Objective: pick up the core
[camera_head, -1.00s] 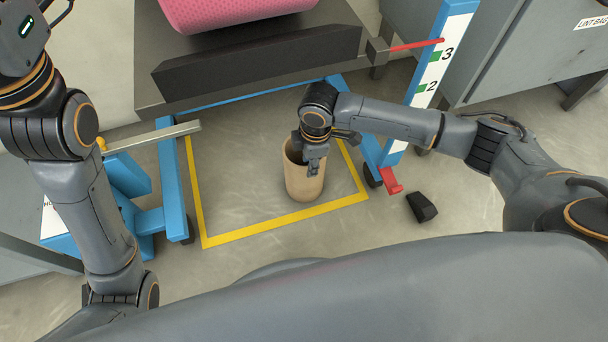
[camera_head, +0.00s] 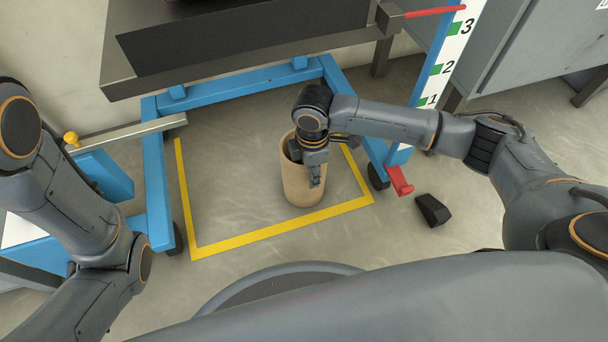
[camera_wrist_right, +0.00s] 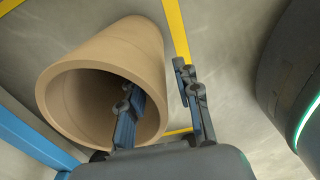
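The core, an open brown cardboard tube (camera_head: 300,189), stands upright on the floor inside a yellow-taped outline. My right gripper (camera_head: 315,178) is at its top rim, on the near right side. In the right wrist view the core (camera_wrist_right: 150,48) shows its hollow end, and my right gripper (camera_wrist_right: 157,82) straddles the wall. One finger is inside the tube and the other outside, with a gap between the outer finger and the wall, so it is open. My left arm shows at the left of the head view, but its gripper is out of view.
A blue wheeled frame (camera_head: 236,90) surrounds the taped area (camera_head: 250,238) at the back and sides. A dark beam (camera_head: 240,40) overhangs behind. A red pedal (camera_head: 400,181) and a black block (camera_head: 432,210) lie to the right. Floor left of the core is clear.

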